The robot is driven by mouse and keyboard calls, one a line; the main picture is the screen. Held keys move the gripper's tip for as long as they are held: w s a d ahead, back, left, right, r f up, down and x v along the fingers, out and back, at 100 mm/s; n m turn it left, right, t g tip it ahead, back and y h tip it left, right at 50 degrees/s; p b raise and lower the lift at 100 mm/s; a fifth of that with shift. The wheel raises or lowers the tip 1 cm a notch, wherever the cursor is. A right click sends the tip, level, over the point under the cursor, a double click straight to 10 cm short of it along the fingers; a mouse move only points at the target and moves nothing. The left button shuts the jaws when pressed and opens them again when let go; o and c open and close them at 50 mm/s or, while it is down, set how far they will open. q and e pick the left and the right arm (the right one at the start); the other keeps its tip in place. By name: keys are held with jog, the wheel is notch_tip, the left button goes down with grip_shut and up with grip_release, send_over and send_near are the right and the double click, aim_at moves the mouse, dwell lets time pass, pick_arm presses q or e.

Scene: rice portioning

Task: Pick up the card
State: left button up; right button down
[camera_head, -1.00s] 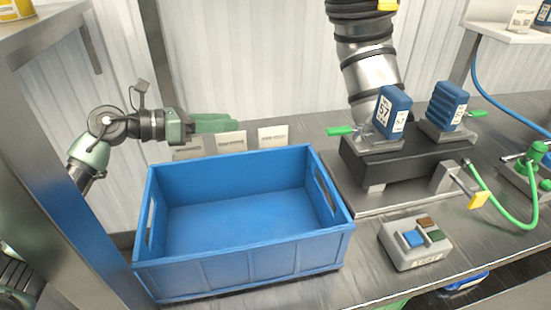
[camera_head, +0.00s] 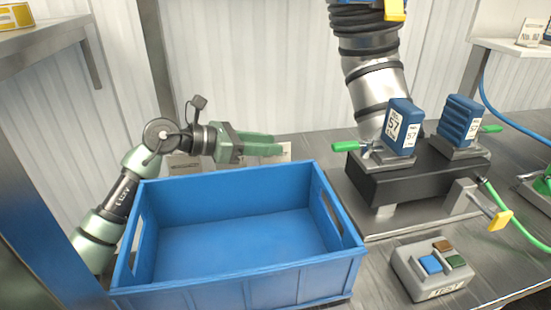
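My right gripper is not in view.
The empty blue crate (camera_head: 245,281) fills the front middle. To its right are a black fixture (camera_head: 385,186) with two blue blocks marked 57, and a grey button box (camera_head: 408,283). A silver ribbed duct (camera_head: 375,85) comes down behind. A grey post stands at left.

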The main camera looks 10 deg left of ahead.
pick_arm(q)
grip_shut()
